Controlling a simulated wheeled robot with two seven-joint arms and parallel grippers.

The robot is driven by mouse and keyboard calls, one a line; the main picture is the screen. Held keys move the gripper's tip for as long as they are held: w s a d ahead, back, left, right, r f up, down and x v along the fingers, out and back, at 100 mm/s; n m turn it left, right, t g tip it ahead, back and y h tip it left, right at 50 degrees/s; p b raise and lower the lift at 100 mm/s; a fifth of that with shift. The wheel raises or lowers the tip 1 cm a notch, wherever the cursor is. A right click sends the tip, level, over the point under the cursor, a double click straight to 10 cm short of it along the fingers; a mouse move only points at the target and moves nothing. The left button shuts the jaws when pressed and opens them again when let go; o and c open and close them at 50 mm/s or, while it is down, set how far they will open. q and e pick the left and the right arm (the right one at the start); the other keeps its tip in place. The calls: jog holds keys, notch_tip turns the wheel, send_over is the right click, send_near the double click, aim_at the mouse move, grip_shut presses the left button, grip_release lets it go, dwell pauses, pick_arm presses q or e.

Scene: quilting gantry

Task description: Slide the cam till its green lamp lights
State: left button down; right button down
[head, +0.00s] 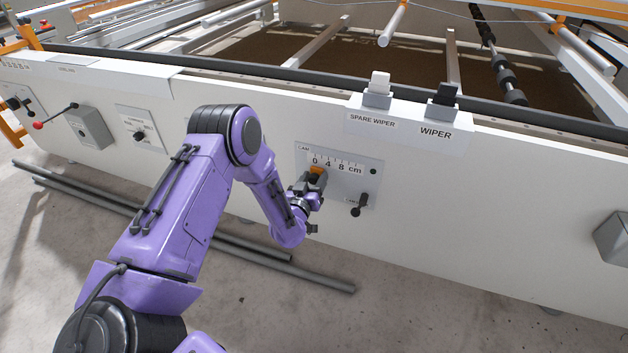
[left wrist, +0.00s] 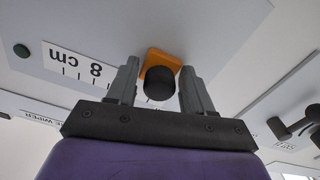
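The cam is an orange block (head: 317,170) with a black knob (left wrist: 160,83), on a grey panel (head: 352,184) labelled CAM. In the head view it sits under the left part of the 0 4 8 cm scale; its exact reading is unclear. My left gripper (head: 312,184) is at the cam. In the left wrist view, its two fingers (left wrist: 155,88) stand apart on either side of the knob, with a narrow gap visible on the left side. The panel's round lamp (left wrist: 22,50) is dark green and looks unlit. My right gripper is out of view.
A black lever (head: 360,205) sits low on the panel, right of the cam. A grey box (head: 612,238) juts out at far right. Dark pipes (head: 300,274) lie on the floor.

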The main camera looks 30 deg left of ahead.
pick_arm(q)
jog(key=shift+w+d, duration=0.15)
jog(key=shift+d, duration=0.5)
jog(key=c, duration=0.8)
grip_release()
jog(key=p+v, duration=0.1)
jog(key=v, duration=0.9)
jog(key=shift+s, duration=0.3)
